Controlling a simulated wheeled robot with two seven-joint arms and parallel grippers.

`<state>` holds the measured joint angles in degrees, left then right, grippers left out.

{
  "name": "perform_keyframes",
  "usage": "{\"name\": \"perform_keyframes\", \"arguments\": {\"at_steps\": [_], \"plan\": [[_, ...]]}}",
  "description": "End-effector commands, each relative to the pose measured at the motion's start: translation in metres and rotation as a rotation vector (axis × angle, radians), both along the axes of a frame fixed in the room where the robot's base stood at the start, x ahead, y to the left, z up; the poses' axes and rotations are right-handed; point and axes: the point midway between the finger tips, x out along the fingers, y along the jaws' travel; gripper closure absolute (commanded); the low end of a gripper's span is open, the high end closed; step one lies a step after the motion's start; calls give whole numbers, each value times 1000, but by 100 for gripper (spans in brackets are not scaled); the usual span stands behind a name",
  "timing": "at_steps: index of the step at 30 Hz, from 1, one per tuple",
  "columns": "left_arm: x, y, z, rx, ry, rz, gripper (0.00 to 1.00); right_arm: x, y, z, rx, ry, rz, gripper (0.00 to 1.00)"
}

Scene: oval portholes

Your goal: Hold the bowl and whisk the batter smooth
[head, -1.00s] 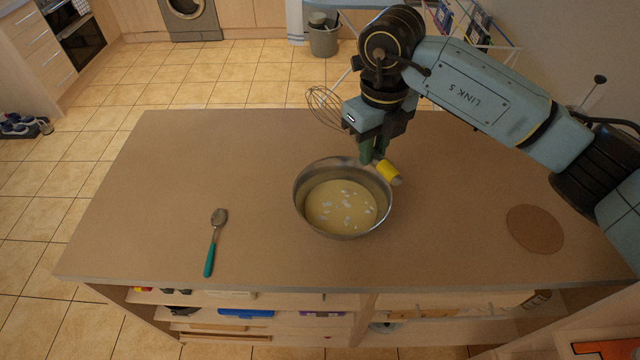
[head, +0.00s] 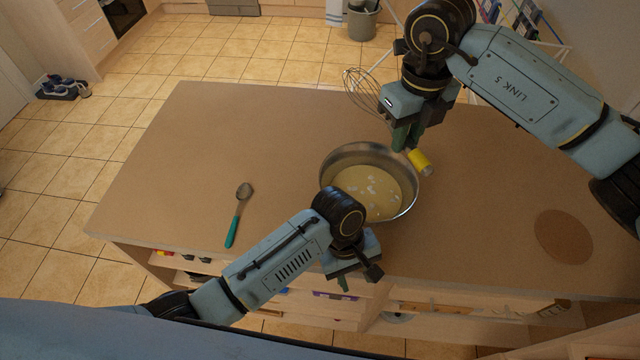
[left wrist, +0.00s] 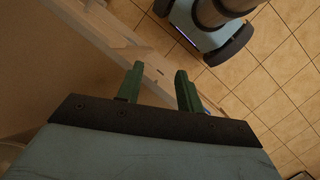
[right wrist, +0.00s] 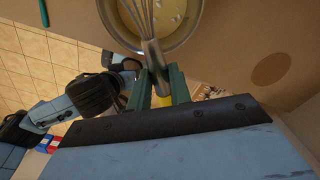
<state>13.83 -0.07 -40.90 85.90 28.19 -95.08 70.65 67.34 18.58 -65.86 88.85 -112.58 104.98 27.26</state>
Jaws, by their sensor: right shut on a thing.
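A steel bowl (head: 343,153) stands upright on the table; it also shows in the right wrist view (right wrist: 190,32). It holds pale yellow batter (head: 352,183) with white lumps. The whisk's wires (head: 362,92) are raised behind the bowl in the head view, out of the batter. In the right wrist view the whisk (right wrist: 150,50) sits between the fingers. My left gripper (head: 343,286) is open and empty at the table's front edge; its fingers are apart in the left wrist view (left wrist: 158,80).
A spoon with a teal handle (head: 234,228) lies left of the bowl. A round brown mat (head: 564,236) lies at the right. Shelves with items (head: 420,305) are under the table's front edge. The table's left part (head: 200,150) is clear.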

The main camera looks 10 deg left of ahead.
Motion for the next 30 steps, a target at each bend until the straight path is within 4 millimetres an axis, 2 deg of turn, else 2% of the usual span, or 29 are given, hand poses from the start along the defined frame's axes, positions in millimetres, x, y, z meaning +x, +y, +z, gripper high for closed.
{"name": "perform_keyframes", "arguments": {"at_steps": [1, 3, 9, 12, 15, 20, 26, 30], "plan": [[15, 8, 19, 28, -70, 13, 63, 0, 0, 0, 0, 0, 0, 100], [33, 20, 43, 67, -171, 44, 63, 0, 0, 0, 0, 0, 0, 100], [79, 60, 103, 147, -468, 147, 63, 0, 0, 0, 0, 0, 0, 100], [94, 76, 126, 169, -579, 188, 63, 0, 0, 0, 0, 0, 0, 100], [102, 85, 141, 183, -647, 213, 63, 0, 0, 0, 0, 0, 0, 100], [109, 91, 143, 192, -683, 226, 63, 0, 0, 0, 0, 0, 0, 100], [124, 90, 116, 194, -682, 227, 63, 0, 0, 0, 0, 0, 0, 100], [137, 88, 91, 194, -680, 224, 63, 0, 0, 0, 0, 0, 0, 100]]}}
